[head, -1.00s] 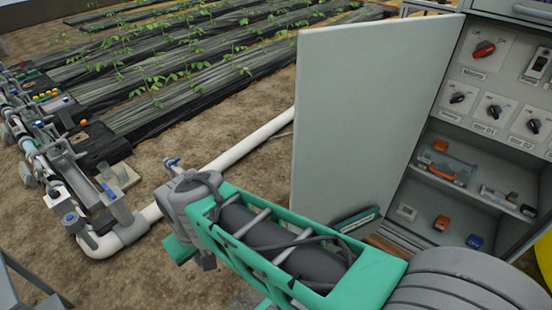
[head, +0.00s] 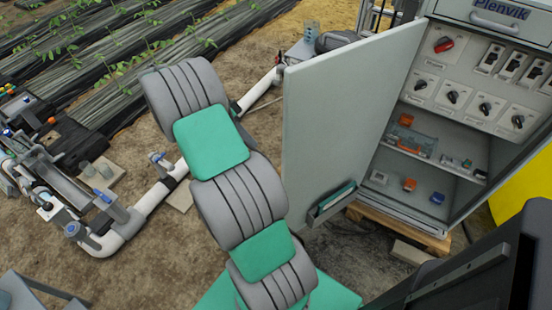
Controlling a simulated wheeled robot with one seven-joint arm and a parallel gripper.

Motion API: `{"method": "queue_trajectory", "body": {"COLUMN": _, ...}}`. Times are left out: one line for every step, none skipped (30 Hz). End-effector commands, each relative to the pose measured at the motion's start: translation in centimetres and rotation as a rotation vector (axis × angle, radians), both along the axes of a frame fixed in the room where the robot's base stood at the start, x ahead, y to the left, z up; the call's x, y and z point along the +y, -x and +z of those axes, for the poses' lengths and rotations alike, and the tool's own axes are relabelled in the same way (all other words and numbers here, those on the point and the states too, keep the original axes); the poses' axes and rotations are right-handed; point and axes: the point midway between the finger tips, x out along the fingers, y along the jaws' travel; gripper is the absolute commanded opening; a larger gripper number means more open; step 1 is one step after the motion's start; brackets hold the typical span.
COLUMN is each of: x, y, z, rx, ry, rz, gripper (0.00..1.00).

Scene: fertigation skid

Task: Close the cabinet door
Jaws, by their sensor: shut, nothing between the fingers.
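The cabinet door (head: 335,125) is a flat, pale grey panel. It stands open, swung out to the left of the grey cabinet (head: 462,199), with the inside of the cabinet exposed. A document pocket (head: 331,203) with a green item in it is on the door's lower part. My grey and green arm rises in front of and to the left of the door in the picture. Its end is out of sight, so I cannot see my gripper or whether anything touches the door.
The cabinet holds switches, including a red knob (head: 444,44), and shelves with small parts. It stands on a wooden pallet (head: 400,228). A white pipe (head: 150,200) and fittings lie on the soil at left. A yellow round object (head: 525,190) is at right.

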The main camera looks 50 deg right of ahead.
Motion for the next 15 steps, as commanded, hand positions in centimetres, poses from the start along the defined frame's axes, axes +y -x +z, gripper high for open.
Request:
{"method": "queue_trajectory", "body": {"x": -0.1, "y": 0.3, "z": -0.6, "rx": 0.001, "ry": 0.002, "rz": -0.006, "gripper": 0.00}}
{"method": "queue_trajectory", "body": {"x": -0.2, "y": 0.5, "z": -1.0, "rx": 0.001, "ry": 0.002, "rz": -0.006, "gripper": 0.00}}
{"method": "queue_trajectory", "body": {"x": -0.3, "y": 0.8, "z": -1.6, "rx": 0.000, "ry": 0.002, "rz": -0.006, "gripper": 0.00}}
{"method": "queue_trajectory", "body": {"x": -0.4, "y": 1.1, "z": -2.1, "rx": 0.001, "ry": 0.002, "rz": -0.005, "gripper": 0.00}}
{"method": "queue_trajectory", "body": {"x": -0.5, "y": 1.4, "z": -2.6, "rx": 0.001, "ry": 0.002, "rz": -0.004, "gripper": 0.00}}
{"method": "queue_trajectory", "body": {"x": -0.7, "y": 1.9, "z": -3.3, "rx": 0.001, "ry": 0.002, "rz": -0.004, "gripper": 0.00}}
{"method": "queue_trajectory", "body": {"x": -0.8, "y": 2.2, "z": -3.8, "rx": 0.000, "ry": 0.002, "rz": -0.004, "gripper": 0.00}}
{"method": "queue_trajectory", "body": {"x": -0.9, "y": 2.7, "z": -4.4, "rx": 0.001, "ry": 0.000, "rz": -0.004, "gripper": 0.00}}
{"method": "queue_trajectory", "body": {"x": -1.1, "y": 3.1, "z": -5.1, "rx": 0.000, "ry": 0.001, "rz": -0.003, "gripper": 0.00}}
{"method": "queue_trajectory", "body": {"x": -1.2, "y": 3.5, "z": -5.6, "rx": 0.000, "ry": 0.001, "rz": -0.003, "gripper": 0.00}}
{"method": "queue_trajectory", "body": {"x": -1.4, "y": 3.9, "z": -6.1, "rx": 0.000, "ry": 0.001, "rz": -0.003, "gripper": 0.00}}
{"method": "queue_trajectory", "body": {"x": -1.5, "y": 4.4, "z": -6.8, "rx": 0.000, "ry": 0.001, "rz": -0.003, "gripper": 0.00}}
{"method": "queue_trajectory", "body": {"x": -1.6, "y": 4.7, "z": -7.2, "rx": -0.001, "ry": 0.000, "rz": -0.001, "gripper": 0.00}}
{"method": "queue_trajectory", "body": {"x": -1.8, "y": 5.2, "z": -7.8, "rx": 0.000, "ry": 0.001, "rz": -0.003, "gripper": 0.00}}
{"method": "queue_trajectory", "body": {"x": -1.9, "y": 5.7, "z": -8.4, "rx": 0.000, "ry": 0.001, "rz": -0.002, "gripper": 0.00}}
